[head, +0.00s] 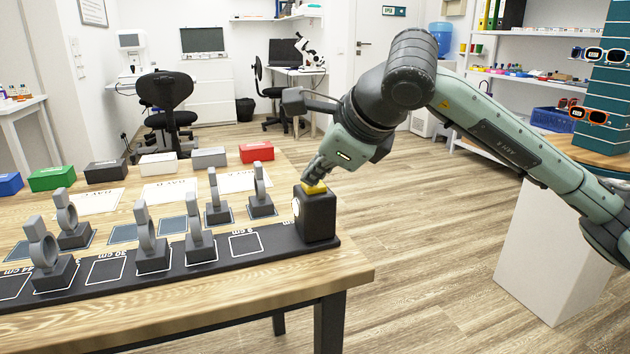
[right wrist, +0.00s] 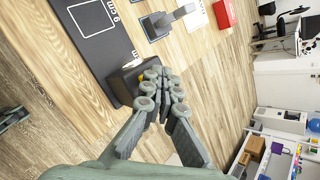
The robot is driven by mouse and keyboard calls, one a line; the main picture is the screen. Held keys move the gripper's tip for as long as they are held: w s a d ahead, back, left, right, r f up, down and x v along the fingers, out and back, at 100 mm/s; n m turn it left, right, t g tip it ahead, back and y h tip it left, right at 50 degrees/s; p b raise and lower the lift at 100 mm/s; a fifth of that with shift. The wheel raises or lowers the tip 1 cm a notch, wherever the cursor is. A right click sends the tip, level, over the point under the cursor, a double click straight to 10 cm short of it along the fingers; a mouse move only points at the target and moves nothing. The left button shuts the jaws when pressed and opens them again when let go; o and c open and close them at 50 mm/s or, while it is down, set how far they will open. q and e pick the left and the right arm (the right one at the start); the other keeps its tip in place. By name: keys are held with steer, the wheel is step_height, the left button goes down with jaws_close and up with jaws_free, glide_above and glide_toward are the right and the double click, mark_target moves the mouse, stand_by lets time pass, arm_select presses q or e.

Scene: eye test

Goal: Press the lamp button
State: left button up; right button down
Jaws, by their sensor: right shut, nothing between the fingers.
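The lamp (head: 317,218) is a black box at the right end of a black rail on the wooden table, with a bright round spot on its left side. Its yellow button (head: 314,189) is on top. My right gripper (head: 317,178) is shut and empty, with its fingertips right at the button; I cannot tell whether they press it. In the right wrist view the shut fingertips (right wrist: 164,80) overlap the lamp box (right wrist: 124,84) and hide most of the button. My left gripper is in neither view.
Several grey ring holders (head: 152,255) stand on and behind the black rail (head: 272,241). Small boxes, including a red one (head: 257,151), line the table's far edge. The floor right of the table is clear up to a white pedestal (head: 548,255).

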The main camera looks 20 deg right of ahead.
mark_target(314, 188)
steer(key=shift+r, duration=0.1)
steer(key=shift+r+p, duration=1.85)
steer(key=shift+r, duration=1.1)
